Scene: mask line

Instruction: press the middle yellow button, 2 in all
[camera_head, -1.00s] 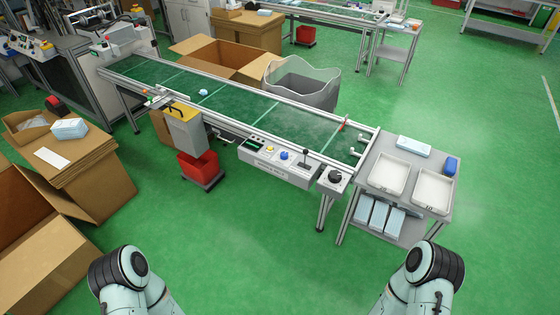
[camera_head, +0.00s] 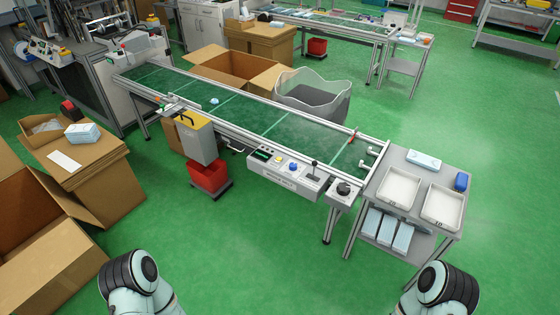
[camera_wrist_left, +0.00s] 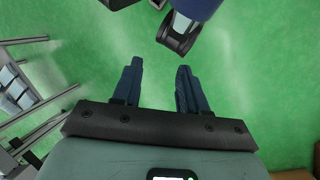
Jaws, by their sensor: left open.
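The yellow button (camera_head: 278,159) is a small round knob on the grey control panel (camera_head: 270,171) along the near side of the conveyor. It sits between a dark display on its left and a blue button (camera_head: 293,167) on its right. A black lever stands further right. No gripper is near the panel. My left gripper (camera_wrist_left: 160,67) shows in the left wrist view, open and empty above the green floor. In the head view only upper parts of my two arms show at the bottom edge, and both grippers are out of that picture.
The conveyor (camera_head: 290,131) runs from upper left to the right. A grey side table (camera_head: 407,218) with two white trays stands at its right end. A red bin (camera_head: 209,180) stands under the conveyor. Cardboard boxes are at left. The green floor in front is clear.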

